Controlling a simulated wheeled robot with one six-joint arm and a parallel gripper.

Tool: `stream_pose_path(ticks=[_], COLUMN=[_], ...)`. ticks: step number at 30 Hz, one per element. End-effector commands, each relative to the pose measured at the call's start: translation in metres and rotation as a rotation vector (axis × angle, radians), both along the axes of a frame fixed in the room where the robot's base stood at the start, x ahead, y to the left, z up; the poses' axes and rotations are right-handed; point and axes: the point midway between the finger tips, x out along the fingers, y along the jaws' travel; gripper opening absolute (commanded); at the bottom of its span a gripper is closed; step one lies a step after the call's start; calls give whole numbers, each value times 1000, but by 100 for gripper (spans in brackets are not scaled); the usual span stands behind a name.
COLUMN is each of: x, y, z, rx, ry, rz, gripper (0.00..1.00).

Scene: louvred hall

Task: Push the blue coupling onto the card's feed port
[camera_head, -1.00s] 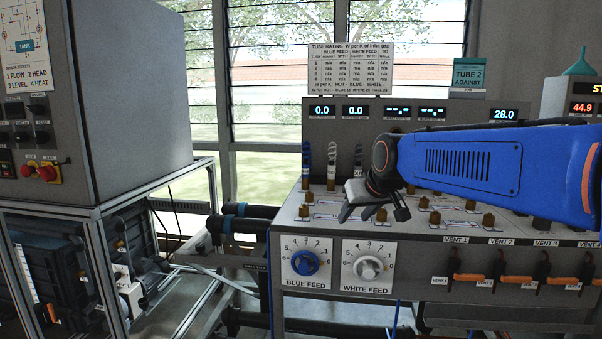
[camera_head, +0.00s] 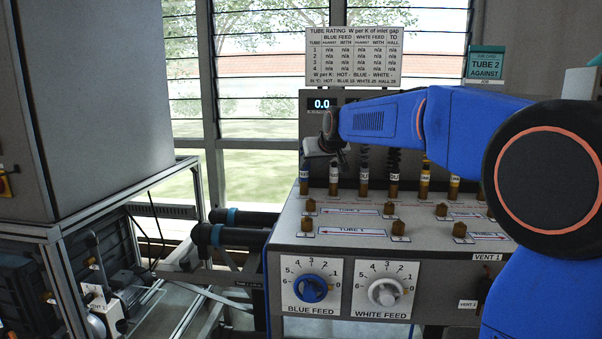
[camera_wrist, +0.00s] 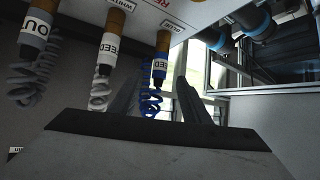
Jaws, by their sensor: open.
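The blue coupling (camera_wrist: 159,68) has a blue-banded label and a blue coiled hose, and sits on a brass stub beside the BLUE label in the wrist view. My gripper (camera_wrist: 157,88) is open, with one finger on each side of the blue coil, and is not shut on it. In the head view my gripper (camera_head: 325,148) hangs above the left end of the row of couplings and hides part of it. The job card (camera_head: 486,66) reads TUBE 2 AGAINST. Brass ports (camera_head: 388,227) stand on the sloped panel beside tube labels.
The BLUE FEED (camera_head: 310,288) and WHITE FEED (camera_head: 385,292) dials are on the panel front. A grey cabinet (camera_head: 95,110) on a frame stands at left, with a gap between.

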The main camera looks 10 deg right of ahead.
Motion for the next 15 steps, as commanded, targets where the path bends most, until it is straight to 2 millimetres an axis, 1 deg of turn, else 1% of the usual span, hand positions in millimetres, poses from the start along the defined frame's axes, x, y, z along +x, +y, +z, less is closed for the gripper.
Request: stream_pose_path(ticks=[5, 15], x=[10, 41], y=[1, 5], z=[-8, -30], rx=[0, 0], ry=[2, 3], rz=[0, 0], gripper=[43, 43])
